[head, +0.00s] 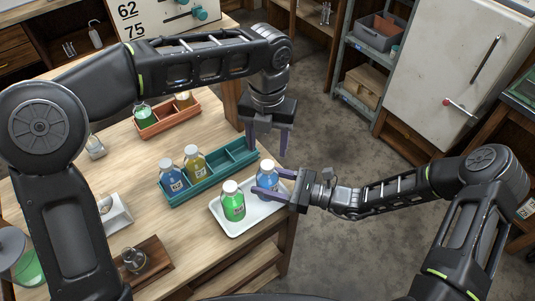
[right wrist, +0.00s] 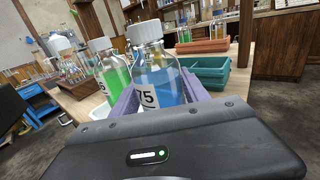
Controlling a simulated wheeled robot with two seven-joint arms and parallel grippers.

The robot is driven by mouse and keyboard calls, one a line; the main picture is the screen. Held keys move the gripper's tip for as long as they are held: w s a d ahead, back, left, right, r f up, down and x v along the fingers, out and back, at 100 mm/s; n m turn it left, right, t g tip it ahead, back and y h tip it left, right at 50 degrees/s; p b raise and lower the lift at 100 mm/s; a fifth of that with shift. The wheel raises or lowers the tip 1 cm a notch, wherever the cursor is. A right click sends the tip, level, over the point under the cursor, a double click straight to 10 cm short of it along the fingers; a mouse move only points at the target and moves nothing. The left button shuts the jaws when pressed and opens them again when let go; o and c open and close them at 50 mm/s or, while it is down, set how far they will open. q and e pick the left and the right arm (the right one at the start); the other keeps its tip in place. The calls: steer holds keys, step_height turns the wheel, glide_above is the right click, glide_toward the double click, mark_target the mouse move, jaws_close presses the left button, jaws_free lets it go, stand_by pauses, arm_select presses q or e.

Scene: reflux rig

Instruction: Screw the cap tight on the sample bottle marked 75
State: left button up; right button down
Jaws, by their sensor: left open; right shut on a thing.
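The sample bottle with blue liquid (head: 267,178) stands upright at the right end of a white tray (head: 247,226). Its label, partly cut off, looks like 75 in the right wrist view (right wrist: 170,88). A white cap (right wrist: 144,32) sits on its neck; how tight it is I cannot tell. My right gripper (head: 268,187) is shut around the bottle's body from the right. My left gripper (head: 268,148) is open and empty, pointing down above and just behind the bottle, apart from the cap.
A green bottle (head: 233,205) with a white cap stands beside it on the tray. A teal rack (head: 213,176) behind holds a blue and a yellow bottle. An orange rack (head: 168,122) is farther back. The table's right edge is close to the tray.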

arm_select(q)
steer(key=shift+r, duration=2.85)
arm_select(e)
steer(key=shift+c, duration=2.4)
jaws_free()
steer(key=b+v, duration=0.2)
steer(key=v, duration=0.5)
steer(key=shift+f, duration=0.1)
arm_select(q)
step_height(320, 180, down, 2)
steer(key=shift+f, duration=0.1)
arm_select(e)
steer(key=shift+s+d, duration=0.15)
steer(key=shift+d, duration=0.25)
arm_select(q)
steer(key=shift+d, duration=0.1)
arm_select(e)
steer(key=shift+d, duration=0.1)
